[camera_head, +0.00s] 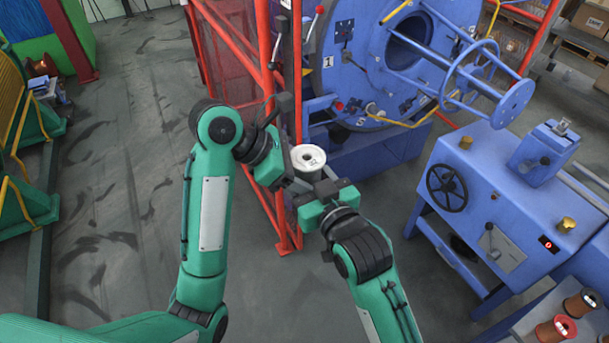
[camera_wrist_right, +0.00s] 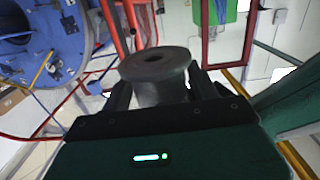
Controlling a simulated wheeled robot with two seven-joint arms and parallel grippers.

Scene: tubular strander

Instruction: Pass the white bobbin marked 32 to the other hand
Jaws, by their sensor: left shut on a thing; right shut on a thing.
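The white bobbin (camera_head: 308,157) is held up in the air between my two hands in the head view, its round flange with a dark centre hole facing up. In the right wrist view the bobbin (camera_wrist_right: 155,68) looks grey in shadow and sits between the dark fingers. No number can be read on it. My left gripper (camera_head: 293,182) is shut on the bobbin from the left. My right gripper (camera_head: 319,184) is shut on it from the lower right. The lower part of the bobbin is partly hidden by the grippers.
A red guard frame (camera_head: 297,90) stands just behind the hands. The blue strander (camera_head: 370,60) is behind, and a blue console with a handwheel (camera_head: 447,188) stands at right. Copper-coloured bobbins (camera_head: 556,328) sit at lower right. Floor at left is clear.

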